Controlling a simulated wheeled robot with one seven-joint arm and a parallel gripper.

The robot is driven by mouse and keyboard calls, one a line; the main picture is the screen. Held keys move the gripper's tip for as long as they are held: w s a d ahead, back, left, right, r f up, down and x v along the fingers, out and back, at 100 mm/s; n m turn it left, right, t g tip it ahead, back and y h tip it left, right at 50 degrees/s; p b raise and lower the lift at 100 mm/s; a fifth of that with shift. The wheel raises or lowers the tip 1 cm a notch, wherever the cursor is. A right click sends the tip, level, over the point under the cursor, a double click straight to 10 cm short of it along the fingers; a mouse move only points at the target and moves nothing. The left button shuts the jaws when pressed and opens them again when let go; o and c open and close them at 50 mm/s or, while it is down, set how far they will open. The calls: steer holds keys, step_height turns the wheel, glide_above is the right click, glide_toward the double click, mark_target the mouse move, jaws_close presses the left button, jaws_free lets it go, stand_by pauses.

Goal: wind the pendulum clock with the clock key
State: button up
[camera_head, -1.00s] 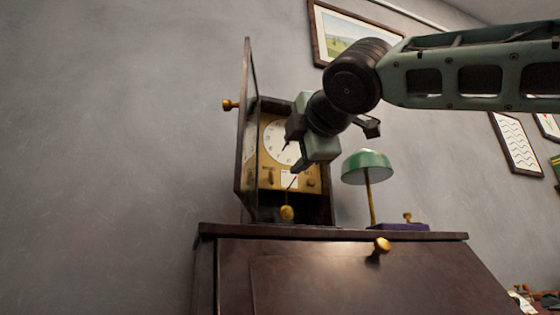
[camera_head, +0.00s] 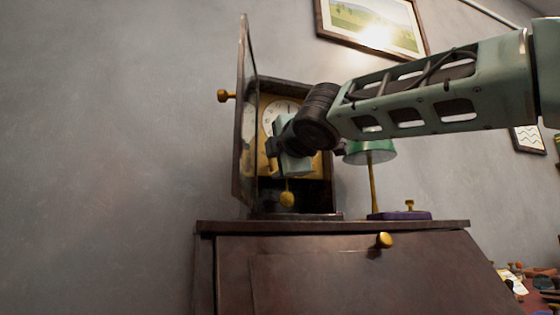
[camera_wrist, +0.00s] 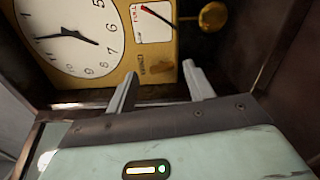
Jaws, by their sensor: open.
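The pendulum clock (camera_head: 325,190) stands on the desk with its glass door (camera_head: 241,120) swung open to the left. The wrist view shows its white dial (camera_wrist: 65,40), a small gauge with a red mark (camera_wrist: 152,22) and the brass pendulum bob (camera_wrist: 213,15). My gripper (camera_head: 276,160) is in front of the clock face, hiding part of it. Its two fingers (camera_wrist: 159,72) are apart, facing the brass plate below the dial, with no key visible between them. A small brass piece (camera_head: 409,205), possibly the clock key, stands on a purple block (camera_head: 400,215).
A green lamp (camera_head: 371,185) stands right of the clock, partly behind my arm. The open door borders the gripper's left side. The dark desk (camera_head: 330,270) has a brass knob (camera_head: 384,240) on its front. A framed picture (camera_head: 372,25) hangs above.

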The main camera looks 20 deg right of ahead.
steer(key=shift+w, duration=0.75)
steer(key=c, duration=1)
steer(key=shift+m+b, duration=0.35)
steer(key=shift+m, duration=0.05)
